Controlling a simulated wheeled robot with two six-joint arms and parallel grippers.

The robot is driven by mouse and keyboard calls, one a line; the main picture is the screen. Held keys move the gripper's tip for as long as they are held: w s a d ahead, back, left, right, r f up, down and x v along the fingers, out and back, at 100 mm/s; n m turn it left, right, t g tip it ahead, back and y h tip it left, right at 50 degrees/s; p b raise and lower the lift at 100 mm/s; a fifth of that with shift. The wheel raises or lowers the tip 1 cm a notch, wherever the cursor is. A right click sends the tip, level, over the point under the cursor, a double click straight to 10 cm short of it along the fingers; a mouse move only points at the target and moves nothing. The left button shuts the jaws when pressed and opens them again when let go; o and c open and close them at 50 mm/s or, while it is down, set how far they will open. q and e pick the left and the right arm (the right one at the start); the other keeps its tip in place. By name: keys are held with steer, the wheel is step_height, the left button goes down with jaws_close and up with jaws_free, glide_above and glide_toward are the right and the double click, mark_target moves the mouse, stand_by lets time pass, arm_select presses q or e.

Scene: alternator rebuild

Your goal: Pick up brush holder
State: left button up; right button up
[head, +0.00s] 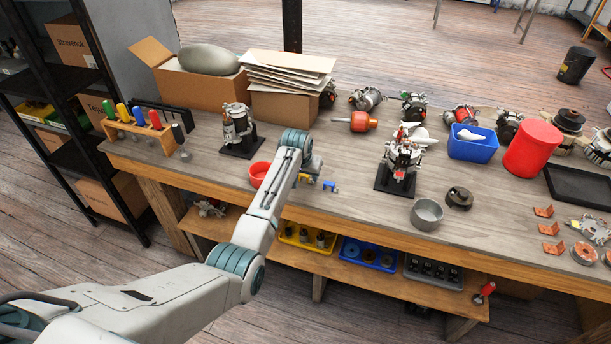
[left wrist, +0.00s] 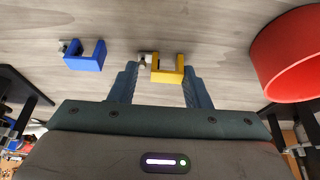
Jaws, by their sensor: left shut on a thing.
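A yellow brush holder (left wrist: 168,76), a small U-shaped piece with a metal stub at its side, sits between the two fingers of my left gripper (left wrist: 160,72) in the left wrist view. The gripper is shut on it. I cannot tell whether it is clear of the bench. A similar blue brush holder (left wrist: 86,56) lies on the bench just left of the gripper. In the head view the blue one (head: 329,186) lies right of my left gripper (head: 307,177), whose fingers are partly hidden by the arm. My right gripper is not in view.
A red bowl (left wrist: 290,55) stands close beside the gripper; it also shows in the head view (head: 257,173). An alternator on a black stand (head: 397,165) and a grey metal bowl (head: 426,214) are to the right. A screwdriver rack (head: 140,133) stands at the left end.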

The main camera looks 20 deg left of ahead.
arm_select(q)
step_height(320, 180, up, 3)
steer(key=shift+w+r+b, duration=0.15)
steer(key=shift+r+b, duration=0.05)
steer(key=shift+b, duration=0.5)
steer(key=s+d+r+b, duration=0.1)
steer(key=s+b, duration=0.1)
steer(key=s, duration=1.4)
steer(key=shift+r, duration=0.2)
steer(key=shift+s+d, duration=0.1)
steer(key=shift+d, duration=0.1)
